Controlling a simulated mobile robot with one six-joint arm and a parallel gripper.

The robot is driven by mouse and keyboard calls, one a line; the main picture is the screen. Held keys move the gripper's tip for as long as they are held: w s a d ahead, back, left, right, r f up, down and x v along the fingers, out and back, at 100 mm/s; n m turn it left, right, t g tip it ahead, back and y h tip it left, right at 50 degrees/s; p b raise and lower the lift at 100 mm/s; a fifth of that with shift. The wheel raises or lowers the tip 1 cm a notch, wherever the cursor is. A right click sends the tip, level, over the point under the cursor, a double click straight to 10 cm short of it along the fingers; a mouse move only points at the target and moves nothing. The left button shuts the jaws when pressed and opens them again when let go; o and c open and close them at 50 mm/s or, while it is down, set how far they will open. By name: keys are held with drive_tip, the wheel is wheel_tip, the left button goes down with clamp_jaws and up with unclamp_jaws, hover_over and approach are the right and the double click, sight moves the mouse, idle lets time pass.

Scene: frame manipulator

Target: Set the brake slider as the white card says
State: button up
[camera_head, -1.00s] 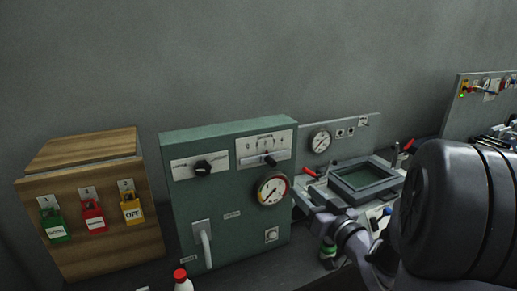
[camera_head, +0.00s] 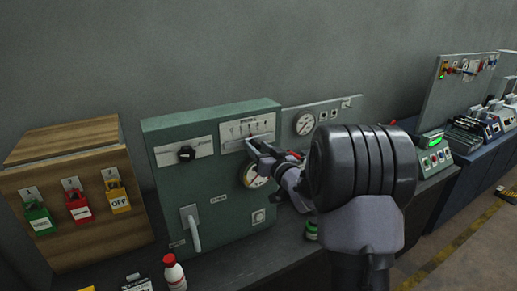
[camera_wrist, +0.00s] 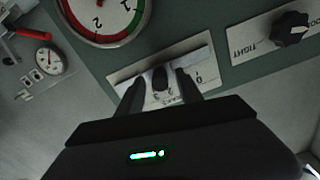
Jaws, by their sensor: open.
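The slider's scale plate (camera_head: 247,130) is on the upper right of the green panel (camera_head: 215,185), partly hidden by my arm. In the wrist view the plate (camera_wrist: 203,68) shows upside down, with numbers and a slot.
A black rotary knob (camera_head: 187,153) is left of the scale. A round gauge (camera_head: 253,178) is just below it. A lever handle (camera_head: 191,227) juts out lower left. A red-capped bottle (camera_head: 174,273) stands in front. A wooden box (camera_head: 75,190) with coloured switches is at left.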

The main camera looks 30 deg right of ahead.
clamp_jaws()
idle(1.3)
